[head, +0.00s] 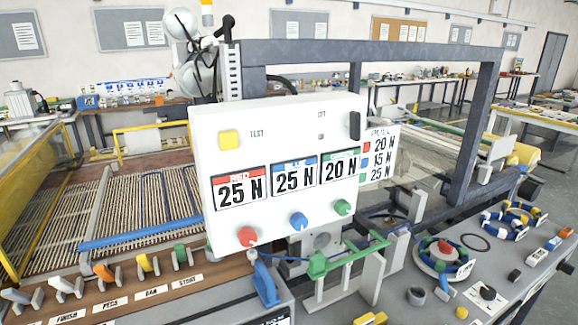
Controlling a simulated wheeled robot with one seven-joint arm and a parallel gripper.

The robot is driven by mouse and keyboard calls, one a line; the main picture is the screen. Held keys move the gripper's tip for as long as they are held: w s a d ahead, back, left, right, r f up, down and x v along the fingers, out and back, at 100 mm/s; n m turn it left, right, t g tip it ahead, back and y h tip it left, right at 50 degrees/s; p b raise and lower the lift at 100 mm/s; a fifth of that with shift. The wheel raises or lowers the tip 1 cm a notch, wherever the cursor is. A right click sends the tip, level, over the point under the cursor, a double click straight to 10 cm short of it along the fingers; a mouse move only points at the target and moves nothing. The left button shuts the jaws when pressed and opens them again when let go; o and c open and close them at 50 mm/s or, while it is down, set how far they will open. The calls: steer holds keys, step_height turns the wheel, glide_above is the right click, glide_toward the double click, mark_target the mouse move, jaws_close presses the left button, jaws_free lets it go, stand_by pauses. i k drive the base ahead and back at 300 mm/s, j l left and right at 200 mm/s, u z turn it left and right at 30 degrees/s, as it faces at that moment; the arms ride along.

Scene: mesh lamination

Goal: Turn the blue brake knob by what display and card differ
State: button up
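The blue brake knob (299,221) sits at the bottom of a white control panel (270,110), between a red knob (247,236) and a green knob (343,207). Above it, the blue-headed display (295,178) reads 25 N. The red display (239,190) reads 25 N and the green display (341,169) reads 20 N. The card (378,155) at the panel's right edge is headed PULL and lists red 20 N, blue 15 N, green 25 N. No gripper fingers can be made out, and nothing touches the blue knob.
A yellow TEST button (229,139) and a black switch (354,125) are on the panel. A green clamp (345,255) and a blue lever (265,285) stand close below the knobs. Coloured levers (104,273) line the lower left. A dark frame (375,50) rises behind.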

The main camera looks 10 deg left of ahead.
mark_target(298, 220)
steer(key=k+u, duration=0.1)
steer(key=u, duration=0.3)
steer(key=j+u, duration=0.1)
steer(key=u, duration=0.35)
steer(key=k+j+u, duration=0.1)
steer(key=u, duration=0.3)
steer(key=k+j+u, duration=0.1)
steer(key=u, duration=0.3)
